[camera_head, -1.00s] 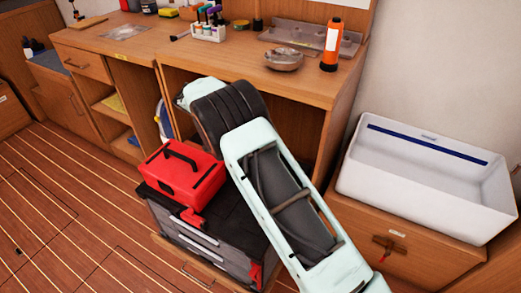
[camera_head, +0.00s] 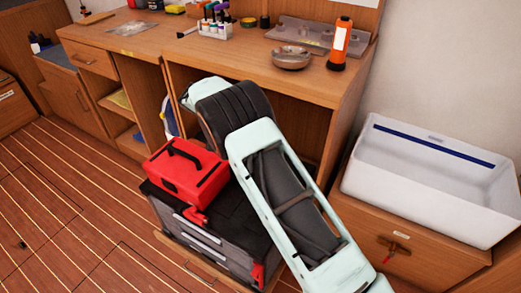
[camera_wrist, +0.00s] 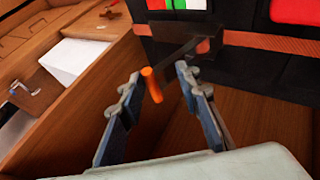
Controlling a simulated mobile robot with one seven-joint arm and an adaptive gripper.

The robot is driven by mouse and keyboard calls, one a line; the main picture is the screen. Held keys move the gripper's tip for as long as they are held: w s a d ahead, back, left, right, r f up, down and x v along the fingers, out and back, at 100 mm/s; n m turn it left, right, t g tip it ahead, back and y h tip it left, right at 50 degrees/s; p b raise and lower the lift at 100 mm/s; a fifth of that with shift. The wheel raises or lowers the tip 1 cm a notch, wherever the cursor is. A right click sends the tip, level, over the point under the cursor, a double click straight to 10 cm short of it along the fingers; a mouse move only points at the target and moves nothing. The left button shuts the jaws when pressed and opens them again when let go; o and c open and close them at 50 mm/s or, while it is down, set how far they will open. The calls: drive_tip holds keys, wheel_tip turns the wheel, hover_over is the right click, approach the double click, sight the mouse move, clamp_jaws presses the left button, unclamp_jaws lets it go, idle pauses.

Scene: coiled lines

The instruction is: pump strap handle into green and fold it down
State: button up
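The strap handle (camera_wrist: 178,58) is a dark lever with an orange tip (camera_wrist: 152,85), seen in the wrist view. It reaches out from a dark ratchet on the orange-brown strap (camera_wrist: 262,41), which runs across a black case. Contact with the handle cannot be told. In the head view my arm covers the middle, and neither gripper nor strap handle can be made out.
A red toolbox (camera_head: 188,172) sits on a dark case (camera_head: 215,235) beside my arm. A workbench (camera_head: 240,62) stands behind, with a steel bowl (camera_head: 291,58) and an orange bottle (camera_head: 340,43). A white sink (camera_head: 435,185) is at the right. Open floor (camera_head: 60,225) lies left.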

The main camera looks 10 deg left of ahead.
drive_tip(key=v, duration=1.2)
drive_tip(key=shift+s, duration=0.1)
